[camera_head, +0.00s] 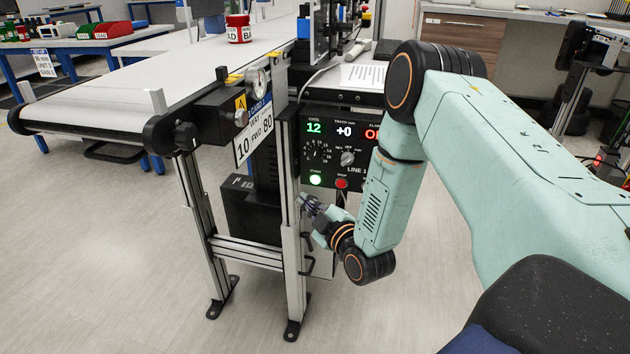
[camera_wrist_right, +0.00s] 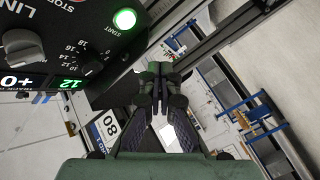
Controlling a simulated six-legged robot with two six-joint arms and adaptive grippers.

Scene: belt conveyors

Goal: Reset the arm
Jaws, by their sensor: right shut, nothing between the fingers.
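My right arm reaches in from the right in the head view. My right gripper (camera_head: 306,200) is small there, close to the conveyor's metal leg and below the control panel (camera_head: 335,148). In the right wrist view the gripper (camera_wrist_right: 159,75) is shut and empty, its dark fingers together. The panel shows a green 12, a white +0, a dial and a knob. Its green start button (camera_head: 315,180) is lit and also shows in the wrist view (camera_wrist_right: 124,19). The red stop button (camera_head: 341,183) is beside it. The fingers appear apart from the buttons. My left gripper is not in view.
A metal leg (camera_head: 290,230) stands beside my gripper. A blue-framed table with red and green bins (camera_head: 106,30) is at the back left. The front floor is clear.

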